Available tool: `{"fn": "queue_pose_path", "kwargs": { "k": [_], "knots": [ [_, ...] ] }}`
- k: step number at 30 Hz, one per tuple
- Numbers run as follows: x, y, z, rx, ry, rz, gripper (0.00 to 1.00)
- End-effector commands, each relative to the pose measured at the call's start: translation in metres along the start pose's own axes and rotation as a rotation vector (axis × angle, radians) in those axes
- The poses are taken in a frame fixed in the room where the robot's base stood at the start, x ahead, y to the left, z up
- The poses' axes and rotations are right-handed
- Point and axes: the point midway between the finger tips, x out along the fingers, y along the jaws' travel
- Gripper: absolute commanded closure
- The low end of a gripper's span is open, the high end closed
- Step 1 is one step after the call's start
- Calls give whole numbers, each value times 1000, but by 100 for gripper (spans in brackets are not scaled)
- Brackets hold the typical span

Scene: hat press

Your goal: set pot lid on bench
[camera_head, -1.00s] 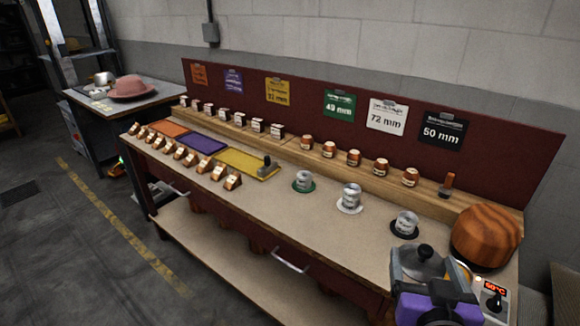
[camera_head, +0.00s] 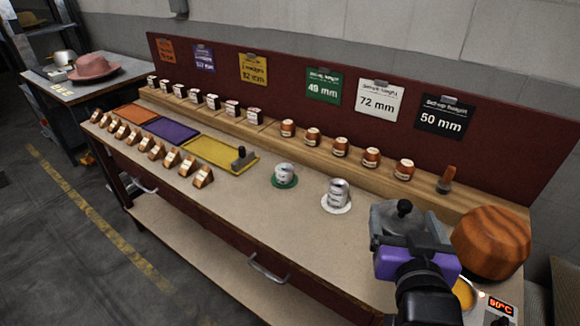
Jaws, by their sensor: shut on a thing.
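The pot lid (camera_head: 389,214), grey with a black knob, is in my gripper (camera_head: 408,232) at the lower right. My gripper is shut on it and hides part of its near side. It is in front of the 50 mm sign, over the right part of the bench (camera_head: 300,229); its exact height above the top is hard to tell. The pot (camera_head: 465,295), with amber contents showing, stands uncovered to the right of my gripper and is partly hidden by it.
A wooden hat block (camera_head: 490,242) stands close right of my gripper. Metal cups on a green disc (camera_head: 284,173) and a white disc (camera_head: 337,192) stand to its left. A brush (camera_head: 447,180) stands behind. The bench's front middle is clear.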

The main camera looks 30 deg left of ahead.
Motion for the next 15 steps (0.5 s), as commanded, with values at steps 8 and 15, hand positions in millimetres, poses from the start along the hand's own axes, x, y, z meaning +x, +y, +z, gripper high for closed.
{"fn": "queue_pose_path", "kwargs": {
  "k": [8, 15],
  "knots": [
    [2, 0, 11, 0, -3, 0, 59],
    [12, 0, 65, 1, -7, 0, 59]
  ]
}}
